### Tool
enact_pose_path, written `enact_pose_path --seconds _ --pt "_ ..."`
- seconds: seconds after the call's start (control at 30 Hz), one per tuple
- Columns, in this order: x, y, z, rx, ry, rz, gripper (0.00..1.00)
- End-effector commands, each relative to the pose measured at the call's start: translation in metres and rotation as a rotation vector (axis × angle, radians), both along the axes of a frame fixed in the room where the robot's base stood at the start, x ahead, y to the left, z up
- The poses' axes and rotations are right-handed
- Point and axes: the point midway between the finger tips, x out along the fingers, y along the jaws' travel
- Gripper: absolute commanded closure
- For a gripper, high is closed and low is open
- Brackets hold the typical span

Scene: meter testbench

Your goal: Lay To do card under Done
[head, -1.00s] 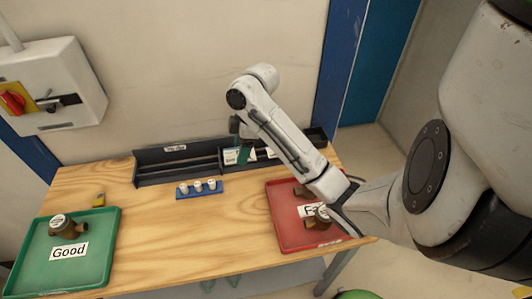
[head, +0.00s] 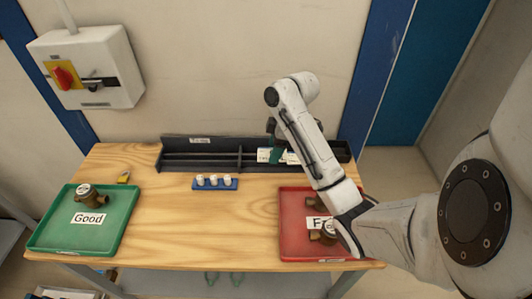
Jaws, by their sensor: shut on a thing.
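A dark rack (head: 205,163) stands along the back of the wooden table, split by a divider. Its left part carries a small label (head: 200,140), too small to read; any label on the right part is hidden behind my arm. My gripper (head: 276,148) points down at the right part and is shut on a white and green card (head: 265,155), just right of the divider. I cannot tell whether the card touches the rack. Another white patch (head: 291,158) shows beside my forearm, perhaps a second card.
A blue holder (head: 214,184) with white pieces stands before the rack. A green tray (head: 112,236) labelled Good holds a brass meter (head: 90,196). A red tray (head: 291,222) with meters lies under my arm. The table's middle is clear.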

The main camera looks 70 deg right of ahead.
Motion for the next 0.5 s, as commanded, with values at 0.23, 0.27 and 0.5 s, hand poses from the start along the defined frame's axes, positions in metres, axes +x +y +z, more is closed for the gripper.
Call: enact_pose_path --seconds 0.23,0.27,0.5 --pt "0.029 -0.033 -0.027 -0.005 -0.002 0.003 0.66" --pt "0.031 -0.035 -0.031 -0.003 -0.001 0.002 0.66" --pt "0.047 -0.056 -0.056 -0.001 0.001 0.000 0.66"
